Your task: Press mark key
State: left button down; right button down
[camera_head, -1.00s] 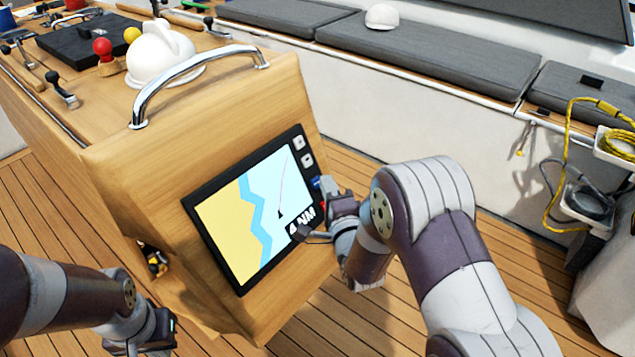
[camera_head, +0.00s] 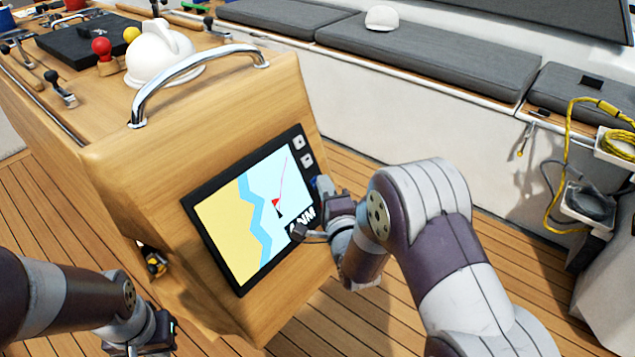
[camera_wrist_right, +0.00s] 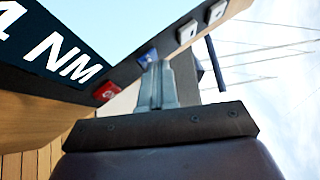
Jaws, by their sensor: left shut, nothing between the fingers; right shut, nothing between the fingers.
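The chart plotter (camera_head: 230,225) is set in the sloping face of the wooden console. Its screen shows a coast chart, a black boat mark, a red mark beside it and "NM" text. Its key column has two white keys (camera_head: 299,143), a blue key (camera_wrist_right: 148,57) and a red key (camera_wrist_right: 106,91). No key label is readable. My right gripper (camera_wrist_right: 160,70) is shut and empty, its tips at the blue key, partly covering it; I cannot tell if they touch. In the head view the right gripper (camera_head: 322,187) hides the red key. My left gripper (camera_head: 170,335) is shut, low at the left.
A chrome grab rail (camera_head: 195,80) arches over the console top, near a white dome-shaped compass (camera_head: 160,58) and levers with red and yellow knobs. Grey bench cushions (camera_head: 420,55) line the back. Yellow rope (camera_head: 612,112) hangs at the right. The plank floor right of the console is clear.

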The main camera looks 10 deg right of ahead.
jog(key=shift+s+d+r+p, duration=0.35)
jog(key=shift+s+d+r, duration=0.1)
jog(key=shift+s, duration=0.15)
jog(key=s+d+r+p, duration=0.2)
jog(key=s, duration=0.1)
jog(key=shift+s+d+r, duration=0.1)
jog(key=shift+s+d, duration=0.15)
jog(key=shift+d, duration=0.15)
dwell(0.9)
